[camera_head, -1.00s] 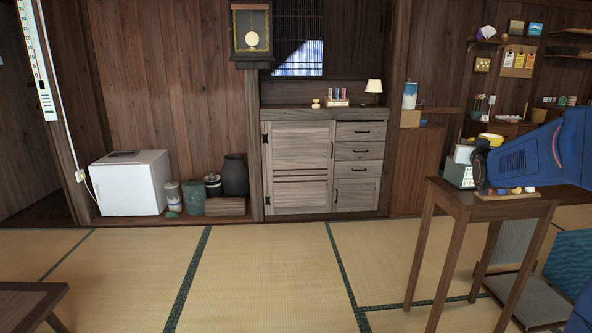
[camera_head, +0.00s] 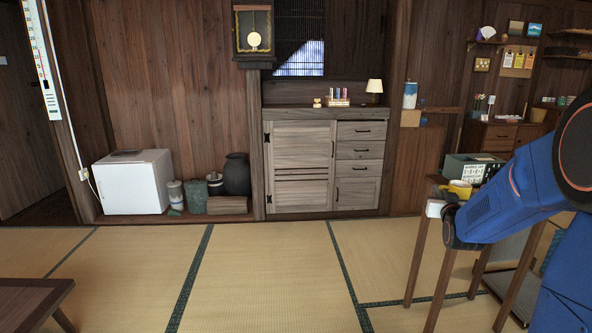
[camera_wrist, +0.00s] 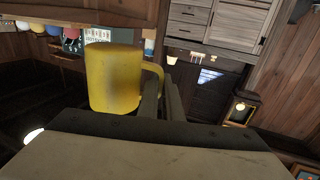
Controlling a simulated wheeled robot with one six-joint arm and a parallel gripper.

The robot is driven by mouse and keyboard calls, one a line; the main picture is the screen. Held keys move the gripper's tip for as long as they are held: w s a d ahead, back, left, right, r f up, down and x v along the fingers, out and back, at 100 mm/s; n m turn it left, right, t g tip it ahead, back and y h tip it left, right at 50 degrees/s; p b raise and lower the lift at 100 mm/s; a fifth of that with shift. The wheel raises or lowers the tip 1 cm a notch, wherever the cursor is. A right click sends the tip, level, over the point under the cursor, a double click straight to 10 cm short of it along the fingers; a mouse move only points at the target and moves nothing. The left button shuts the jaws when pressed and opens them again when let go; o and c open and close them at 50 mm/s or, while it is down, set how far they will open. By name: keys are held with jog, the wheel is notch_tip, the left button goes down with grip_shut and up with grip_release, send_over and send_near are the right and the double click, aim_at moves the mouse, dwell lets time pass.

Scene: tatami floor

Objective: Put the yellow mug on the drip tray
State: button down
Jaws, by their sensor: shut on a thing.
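The yellow mug (camera_wrist: 112,80) is large in the wrist view. Its handle (camera_wrist: 155,72) is between the two dark fingers of my gripper (camera_wrist: 163,98), which is shut on it. The mug's body stands out to the left of the fingers. In the head view, the mug (camera_head: 460,188) shows as a small yellow patch just above my wrist, in front of a dark green box with a white sign (camera_head: 474,173). My arm hides the fingers and part of the mug there. I cannot make out a drip tray in either view.
The green box stands at the back of a tall wooden side table (camera_head: 436,181), which my arm largely covers. A grey chair (camera_head: 512,250) is behind the table's legs. The tatami floor (camera_head: 270,270) to the left is clear. A low table (camera_head: 35,292) is at the lower left.

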jog(key=a+f+n+y, duration=0.1)
jog(key=a+f, duration=0.5)
jog(key=f, duration=0.8)
jog(key=a+f+y, duration=0.1)
jog(key=a+f, duration=0.5)
jog(key=f, duration=0.9)
jog(key=a+f+n+y, duration=0.1)
jog(key=a+f, duration=0.5)
jog(key=f, duration=0.9)
jog(key=shift+a+f+n+y, duration=0.2)
jog(key=shift+a+n+y, duration=0.1)
jog(key=shift+y, duration=0.2)
